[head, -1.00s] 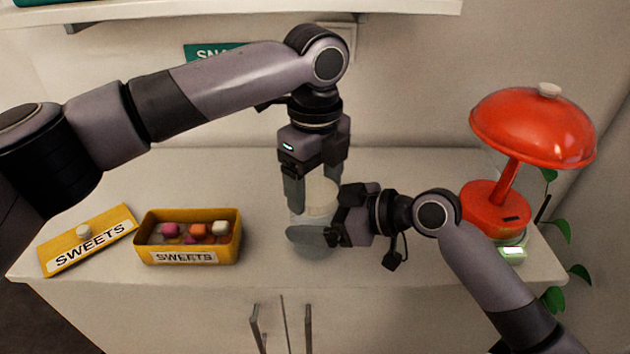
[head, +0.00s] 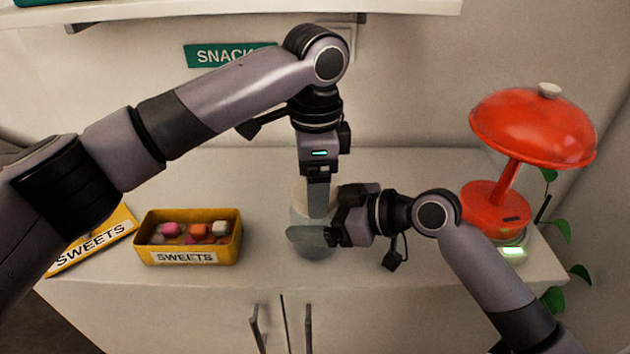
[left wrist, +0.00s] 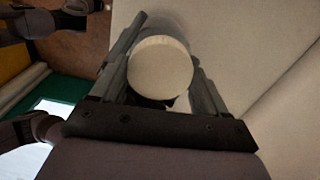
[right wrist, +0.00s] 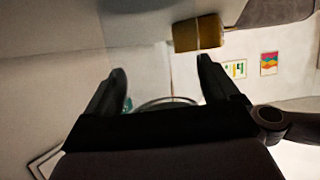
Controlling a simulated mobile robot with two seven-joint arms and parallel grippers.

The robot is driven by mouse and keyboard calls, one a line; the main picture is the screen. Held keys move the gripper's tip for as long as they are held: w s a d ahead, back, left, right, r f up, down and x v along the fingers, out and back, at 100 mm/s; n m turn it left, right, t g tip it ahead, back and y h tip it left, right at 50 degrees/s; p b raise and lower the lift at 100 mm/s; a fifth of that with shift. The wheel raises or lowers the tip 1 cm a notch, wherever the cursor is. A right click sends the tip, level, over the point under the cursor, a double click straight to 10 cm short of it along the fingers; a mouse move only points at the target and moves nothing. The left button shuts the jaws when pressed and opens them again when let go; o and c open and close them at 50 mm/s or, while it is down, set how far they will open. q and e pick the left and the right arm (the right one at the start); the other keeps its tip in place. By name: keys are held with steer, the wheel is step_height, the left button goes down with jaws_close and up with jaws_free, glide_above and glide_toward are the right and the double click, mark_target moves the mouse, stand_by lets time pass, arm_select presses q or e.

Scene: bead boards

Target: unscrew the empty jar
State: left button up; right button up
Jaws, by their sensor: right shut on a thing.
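The jar (head: 317,254) is clear glass with a cream lid (head: 299,203) and stands upright on the white cabinet top. No contents show in it, though the grippers hide much of it. My left gripper (head: 318,200) points straight down over the jar. In the left wrist view the round lid (left wrist: 160,68) lies between its fingers, which are spread with one on each side. My right gripper (head: 318,236) comes in level from the right and is shut on the jar's glass body. The right wrist view shows only a curved glass edge (right wrist: 165,103) between its fingers.
A yellow sweets box (head: 230,250) with several sweets stands left of the jar. Its yellow lid (head: 75,262) lies farther left, partly behind my left arm. A red lamp (head: 535,130) stands at the right. A shelf (head: 250,14) is above.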

arm_select(q)
steer(key=o, duration=0.4)
steer(key=shift+r, duration=2.3)
steer(key=shift+c, duration=0.5)
step_height(320, 180, up, 3)
steer(key=m, duration=0.5)
steer(key=shift+r+m, duration=0.1)
steer(key=shift+m, duration=0.2)
steer(key=shift+f, duration=3.95)
